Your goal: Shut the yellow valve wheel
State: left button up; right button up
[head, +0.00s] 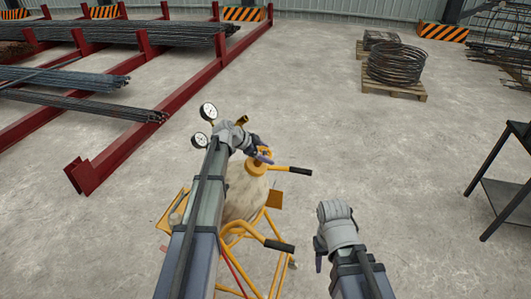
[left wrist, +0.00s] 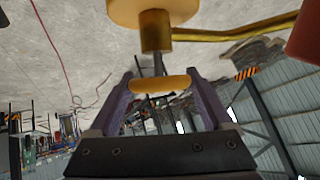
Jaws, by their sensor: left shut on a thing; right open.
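The yellow valve wheel (left wrist: 160,84) shows in the left wrist view as a rounded yellow rim between two purple fingers, on a thin stem below a brass fitting (left wrist: 156,30). My left gripper (left wrist: 162,98) is shut on the wheel. In the head view my left gripper (head: 264,156) is at the top of a beige cylinder (head: 242,192), beside its yellow top (head: 256,168); the wheel is mostly hidden there by my gripper and arm. My right gripper (head: 318,262) is open and empty, to the right of the cylinder and apart from it.
The cylinder stands in a yellow cart (head: 247,233) with black-gripped handles (head: 280,246). Two gauges (head: 208,111) stick up beside my left wrist. A red rack (head: 130,150) with rebar is at left. A dark table (head: 505,180) is at right. Open concrete floor lies ahead.

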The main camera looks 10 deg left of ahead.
pick_arm(q)
jog(key=shift+s+f, duration=0.1)
jog(key=shift+s, duration=0.05)
jog(key=o, duration=1.2)
jog(key=shift+a, duration=0.1)
jog(key=shift+c, duration=0.2)
jog(key=shift+s+a+r+p, duration=0.1)
jog(key=shift+a+r+p, duration=0.05)
jog(key=shift+r+p, duration=0.3)
jog(key=p+v, duration=0.4)
jog(key=v, duration=0.3)
jog(key=shift+p, duration=0.3)
jog(key=shift+f, duration=0.15)
